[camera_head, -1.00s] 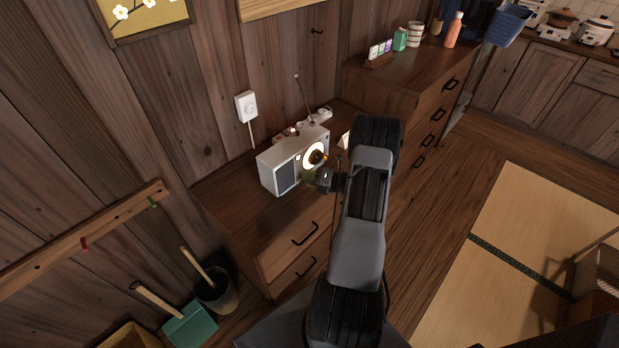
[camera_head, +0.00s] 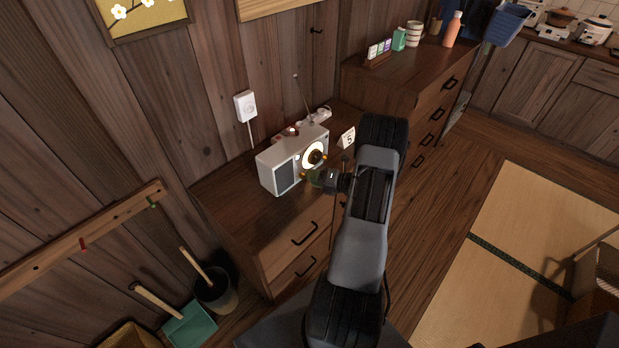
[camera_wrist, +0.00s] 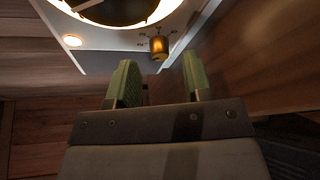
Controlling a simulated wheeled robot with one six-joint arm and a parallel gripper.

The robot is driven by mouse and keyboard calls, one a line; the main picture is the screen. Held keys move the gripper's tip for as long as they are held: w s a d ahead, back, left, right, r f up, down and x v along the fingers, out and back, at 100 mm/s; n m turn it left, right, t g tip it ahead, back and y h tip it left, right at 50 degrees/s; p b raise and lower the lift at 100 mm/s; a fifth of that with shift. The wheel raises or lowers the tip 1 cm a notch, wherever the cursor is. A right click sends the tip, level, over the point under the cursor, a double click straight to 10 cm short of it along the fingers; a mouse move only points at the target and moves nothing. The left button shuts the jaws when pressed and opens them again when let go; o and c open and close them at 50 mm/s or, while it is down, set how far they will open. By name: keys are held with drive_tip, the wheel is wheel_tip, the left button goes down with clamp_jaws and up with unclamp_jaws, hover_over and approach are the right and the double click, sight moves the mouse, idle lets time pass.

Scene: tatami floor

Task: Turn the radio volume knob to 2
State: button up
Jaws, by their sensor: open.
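The white radio (camera_head: 270,161) stands on a low wooden cabinet, with a dark speaker grille and a glowing round dial (camera_head: 305,160) on its front. In the wrist view, a small brass-coloured knob (camera_wrist: 159,48) sits on the radio's front (camera_wrist: 112,40), with small marks around it too faint to read. My gripper (camera_head: 318,178) is in front of the radio's lower right part. In the wrist view my gripper (camera_wrist: 158,78) has its two green fingers apart and empty. The knob is ahead of the gap between them, seemingly clear of both fingers.
The low cabinet's top (camera_head: 226,185) is bare left of the radio. A small card showing 5 (camera_head: 348,138) stands to the right of the radio. A taller chest (camera_head: 385,88) with bottles and cups is beyond. A wall box (camera_head: 246,106) hangs behind.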

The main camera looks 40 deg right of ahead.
drive_tip(key=v, duration=1.1)
drive_tip(key=shift+s+d+b, duration=0.2)
drive_tip(key=shift+s+b, duration=0.1)
